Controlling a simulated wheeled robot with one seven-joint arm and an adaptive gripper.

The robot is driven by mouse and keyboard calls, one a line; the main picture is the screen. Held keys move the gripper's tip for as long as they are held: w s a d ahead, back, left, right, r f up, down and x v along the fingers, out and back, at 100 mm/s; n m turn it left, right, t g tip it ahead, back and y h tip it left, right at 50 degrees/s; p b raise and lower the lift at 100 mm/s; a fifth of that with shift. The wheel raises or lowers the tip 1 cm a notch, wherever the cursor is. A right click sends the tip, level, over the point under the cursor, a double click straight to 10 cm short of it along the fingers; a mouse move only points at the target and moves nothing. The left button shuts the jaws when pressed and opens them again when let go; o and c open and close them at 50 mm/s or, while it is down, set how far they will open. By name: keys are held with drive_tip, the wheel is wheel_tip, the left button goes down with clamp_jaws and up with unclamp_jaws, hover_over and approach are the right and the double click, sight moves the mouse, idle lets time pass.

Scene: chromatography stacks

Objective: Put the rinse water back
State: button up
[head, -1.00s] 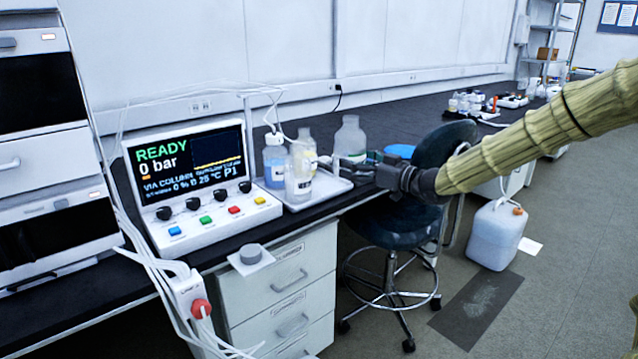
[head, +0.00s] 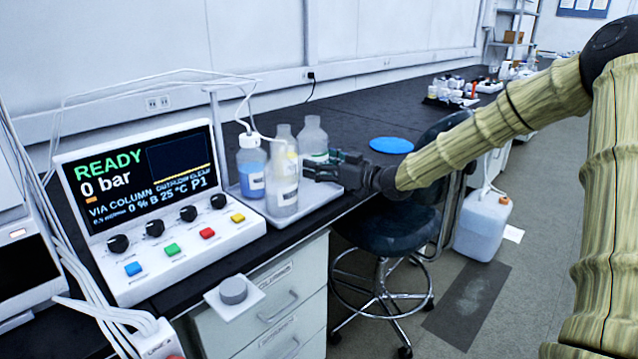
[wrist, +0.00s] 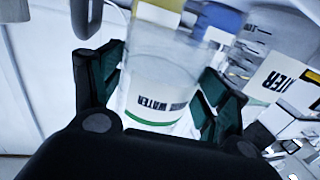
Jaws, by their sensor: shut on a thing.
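The rinse water bottle (head: 314,138) is clear, with a white label and a green stripe. In the head view it stands upright behind my gripper (head: 325,167), at the right side of the white tray (head: 300,213). In the wrist view the bottle (wrist: 158,90) sits between my two dark green fingers (wrist: 160,95), which are shut on its sides. Its label reads upside down there. My gripper hides its lower part in the head view, so I cannot tell whether its base touches the tray.
A blue-liquid bottle (head: 251,168) and a clear bottle (head: 284,178) stand close by on the tray, with tubing above. The control console (head: 165,210) is to the left. A stool (head: 385,230) stands in front of the bench. Dark benchtop (head: 355,115) behind is clear around a blue disc (head: 391,145).

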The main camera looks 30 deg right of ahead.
drive_tip(key=shift+s+f+b, duration=0.1)
drive_tip(key=shift+f+b, duration=0.4)
drive_tip(key=shift+f, duration=1.85)
drive_tip(key=shift+r, duration=0.1)
drive_tip(key=o, duration=1.6)
drive_tip(key=shift+f, duration=0.2)
drive_tip(key=shift+r, duration=0.1)
drive_tip(key=shift+s+d+r, duration=0.1)
drive_tip(key=shift+s, duration=0.1)
drive_tip(key=p+v, duration=0.2)
drive_tip(key=v, duration=0.9)
drive_tip(key=shift+s+d, duration=0.15)
drive_tip(key=shift+s, duration=0.15)
